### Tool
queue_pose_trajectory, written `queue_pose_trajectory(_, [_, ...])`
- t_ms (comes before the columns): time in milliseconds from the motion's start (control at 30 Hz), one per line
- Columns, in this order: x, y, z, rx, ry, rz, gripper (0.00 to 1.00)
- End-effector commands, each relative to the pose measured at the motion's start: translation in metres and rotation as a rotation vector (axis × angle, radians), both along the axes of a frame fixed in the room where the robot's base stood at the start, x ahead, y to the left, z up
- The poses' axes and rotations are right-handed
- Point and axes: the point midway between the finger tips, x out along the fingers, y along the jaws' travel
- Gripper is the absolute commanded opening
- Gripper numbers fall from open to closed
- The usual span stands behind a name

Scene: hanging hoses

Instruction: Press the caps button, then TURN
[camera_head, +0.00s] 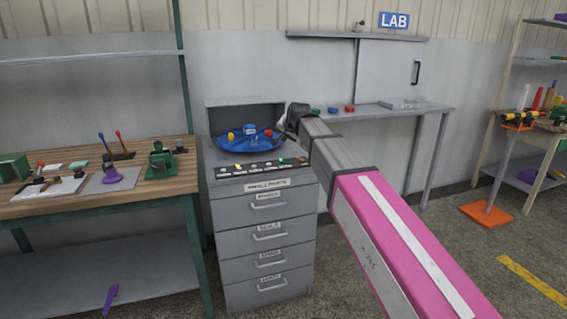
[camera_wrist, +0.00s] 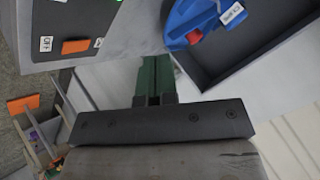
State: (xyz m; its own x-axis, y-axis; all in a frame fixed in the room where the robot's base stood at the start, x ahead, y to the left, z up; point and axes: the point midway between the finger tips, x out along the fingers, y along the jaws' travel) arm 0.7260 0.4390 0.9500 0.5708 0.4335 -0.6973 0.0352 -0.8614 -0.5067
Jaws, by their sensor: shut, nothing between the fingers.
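The control panel (camera_head: 260,166) is a dark strip along the front top of a grey drawer cabinet. It holds several small buttons with labels too small to read, so I cannot tell which is the caps button. In the wrist view, a corner of the panel shows an orange switch (camera_wrist: 76,46) beside an "OFF" label. Behind the panel, a blue round turntable (camera_head: 232,147) carries small coloured objects; its edge shows in the wrist view (camera_wrist: 185,18). My gripper (camera_wrist: 154,66) is shut and empty, with green fingers. It is at the right side of the turntable, apart from the panel's front.
The cabinet's drawers (camera_head: 265,237) are closed. A wooden workbench (camera_head: 150,188) with tools stands left. A grey shelf (camera_head: 433,108) with coloured pieces is behind my arm, under a "LAB" sign (camera_head: 394,20).

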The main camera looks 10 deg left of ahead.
Motion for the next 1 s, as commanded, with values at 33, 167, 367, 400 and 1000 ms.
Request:
queue_pose_trajectory(33, [-0.001, 0.000, -0.007, 0.000, 0.000, 0.000, 0.00])
queue_pose_trajectory(167, [-0.001, -0.001, -0.024, -0.001, 0.001, 0.000, 0.00])
queue_pose_trajectory(367, [0.000, 0.000, -0.048, -0.001, 0.001, 0.000, 0.00])
queue_pose_trajectory(400, [0.000, 0.000, -0.052, 0.000, 0.000, 0.000, 0.00])
queue_pose_trajectory(1000, [0.000, 0.000, -0.069, 0.000, -0.001, -0.001, 0.00])
